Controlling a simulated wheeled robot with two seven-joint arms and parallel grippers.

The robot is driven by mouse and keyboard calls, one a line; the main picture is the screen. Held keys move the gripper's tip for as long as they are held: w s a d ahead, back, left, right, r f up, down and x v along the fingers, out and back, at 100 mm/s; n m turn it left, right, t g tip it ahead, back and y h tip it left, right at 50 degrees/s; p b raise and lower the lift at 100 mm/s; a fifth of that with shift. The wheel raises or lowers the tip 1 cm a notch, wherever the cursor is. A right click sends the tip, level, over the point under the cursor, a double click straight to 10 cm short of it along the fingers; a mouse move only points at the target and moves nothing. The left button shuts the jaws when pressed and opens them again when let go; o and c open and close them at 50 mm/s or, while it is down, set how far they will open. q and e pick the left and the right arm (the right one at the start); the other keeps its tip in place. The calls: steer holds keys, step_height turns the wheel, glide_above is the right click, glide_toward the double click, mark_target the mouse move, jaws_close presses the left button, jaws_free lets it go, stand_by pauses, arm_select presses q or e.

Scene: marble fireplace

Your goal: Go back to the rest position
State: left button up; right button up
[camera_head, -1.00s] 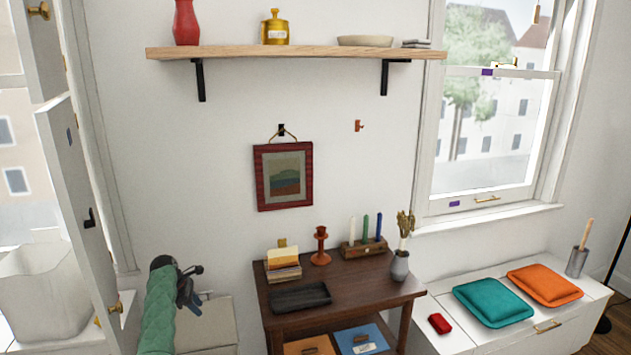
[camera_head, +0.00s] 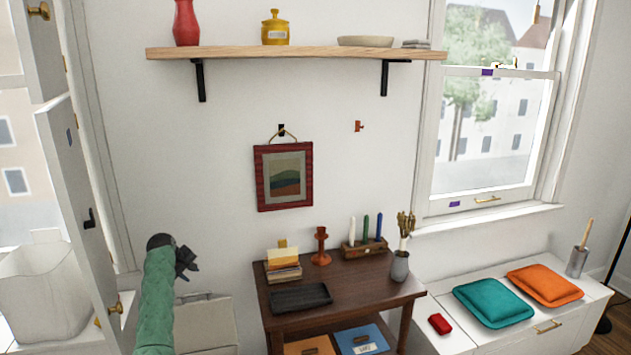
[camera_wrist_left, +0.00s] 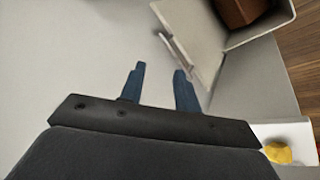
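My left gripper (camera_head: 187,264) is at the end of my green-sleeved arm, at lower left in the head view. It is raised in front of the white wall, left of the dark wooden table, and touches nothing that I can see. In the left wrist view its two blue fingers (camera_wrist_left: 160,84) are apart with nothing between them. My right gripper does not show in either view.
The dark wooden table (camera_head: 388,289) holds a black tray (camera_head: 301,297), a candlestick (camera_head: 321,246) and a vase (camera_head: 400,266). A framed picture (camera_head: 284,177) hangs above it. An open window shutter (camera_head: 75,190) stands to the left of my arm. A white bench (camera_head: 468,322) with cushions is at right.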

arm_select(q)
step_height(320, 180, up, 5)
steer(key=d+m+t+y, duration=0.1)
steer(key=d+m+t, duration=0.1)
steer(key=m, duration=0.2)
steer(key=s+d+f+m+y, duration=0.1)
steer(key=s+d+f+m, duration=0.1)
steer(key=s+d+m, duration=0.1)
steer(key=s+d+f+m, duration=0.2)
steer(key=s+d+f, duration=0.5)
steer(key=s+f, duration=0.45)
steer(key=s+d+f+m, duration=0.2)
steer(key=s+d+f, duration=0.6)
steer(key=s+f, duration=0.35)
steer(key=s+d+f+g, duration=0.2)
steer(key=s+f, duration=0.6)
steer(key=s, duration=0.7)
steer(key=s+d+f+g, duration=0.2)
steer(key=s+f, duration=0.6)
steer(key=s, duration=0.8)
steer(key=s+d+f+m+g+h, duration=0.1)
steer(key=s+d+f+g, duration=0.1)
steer(key=s+f, duration=0.6)
steer(key=s+d, duration=0.1)
steer(key=s, duration=0.6)
steer(key=shift+s+d+f+g, duration=0.2)
steer(key=shift+g, duration=0.2)
